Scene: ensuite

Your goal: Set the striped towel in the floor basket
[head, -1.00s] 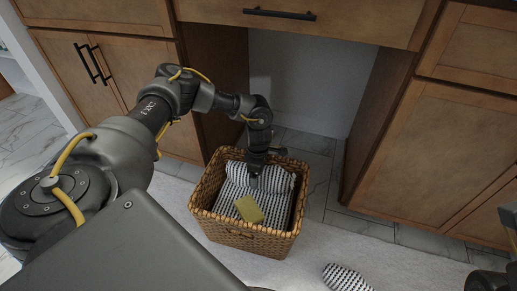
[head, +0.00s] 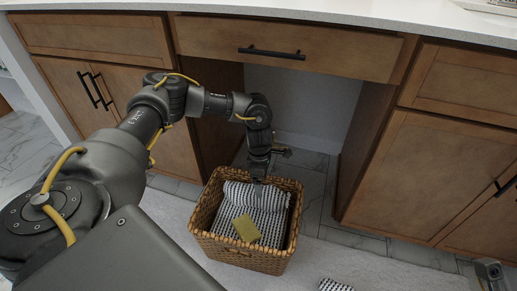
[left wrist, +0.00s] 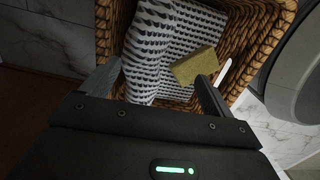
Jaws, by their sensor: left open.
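The woven floor basket (head: 240,256) stands on the pale mat below the drawer. A black-and-white striped towel, rolled up (head: 240,190), lies inside along its far side; it also shows in the left wrist view (left wrist: 150,45). Similar patterned cloth (head: 268,222) lies flat beside it, and I cannot tell whether the two are one piece. My left gripper (head: 258,178) points down just over the basket's far side. In the left wrist view its fingers (left wrist: 157,88) are spread, with the roll beyond and between them, apparently not gripped. A dark part at the lower right (head: 488,270) seems to be my right arm's end; its jaws cannot be made out.
A yellow-green sponge-like block (head: 246,228) lies on the cloth in the basket. Another black-and-white patterned item (head: 335,285) lies on the mat (head: 370,262), cut off by the lower edge. Wooden cabinets (head: 440,170) flank the open recess, with a drawer (head: 285,48) above.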

